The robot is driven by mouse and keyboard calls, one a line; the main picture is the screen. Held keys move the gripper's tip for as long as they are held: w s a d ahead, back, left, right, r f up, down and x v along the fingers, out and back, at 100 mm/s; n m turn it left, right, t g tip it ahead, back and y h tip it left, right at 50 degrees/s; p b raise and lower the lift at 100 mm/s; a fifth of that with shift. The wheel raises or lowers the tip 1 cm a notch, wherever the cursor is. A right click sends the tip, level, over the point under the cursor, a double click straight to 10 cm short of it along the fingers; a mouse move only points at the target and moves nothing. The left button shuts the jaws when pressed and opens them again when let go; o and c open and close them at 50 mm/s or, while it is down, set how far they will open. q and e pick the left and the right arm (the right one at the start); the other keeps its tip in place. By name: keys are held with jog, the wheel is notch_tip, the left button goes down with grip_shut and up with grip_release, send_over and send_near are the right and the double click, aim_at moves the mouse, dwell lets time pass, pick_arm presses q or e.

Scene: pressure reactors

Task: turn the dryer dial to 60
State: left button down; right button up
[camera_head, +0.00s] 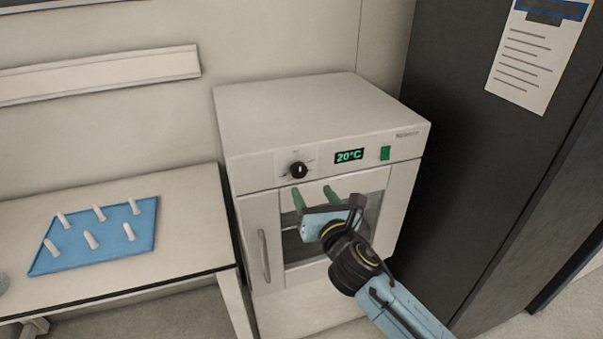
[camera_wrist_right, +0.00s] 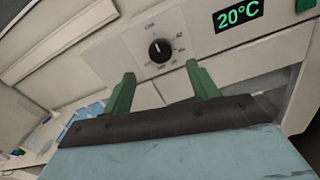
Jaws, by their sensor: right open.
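The dryer (camera_head: 318,106) is a white box with a window door. Its black dial (camera_head: 298,170) sits on the front panel, left of a green display (camera_head: 349,156) that reads 20°C. My right gripper (camera_head: 314,194) is open and empty, its green fingers below and slightly right of the dial, apart from it. In the right wrist view the dial (camera_wrist_right: 160,50) shows above and between the two fingertips (camera_wrist_right: 160,78), with its white mark pointing up. The scale marks around it are too small to read surely. My left gripper is not in view.
A green switch (camera_head: 385,153) is right of the display. The door handle (camera_head: 264,256) stands out at the lower left. A table (camera_head: 190,190) on the left bears a blue mat (camera_head: 75,258) with several white pegs. A dark cabinet (camera_head: 460,130) stands close on the right.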

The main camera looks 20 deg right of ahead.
aim_at(300, 172)
jog(key=w, duration=0.8)
jog(key=shift+w+a, duration=0.15)
jog(key=shift+w, duration=0.15)
jog(key=c, duration=1)
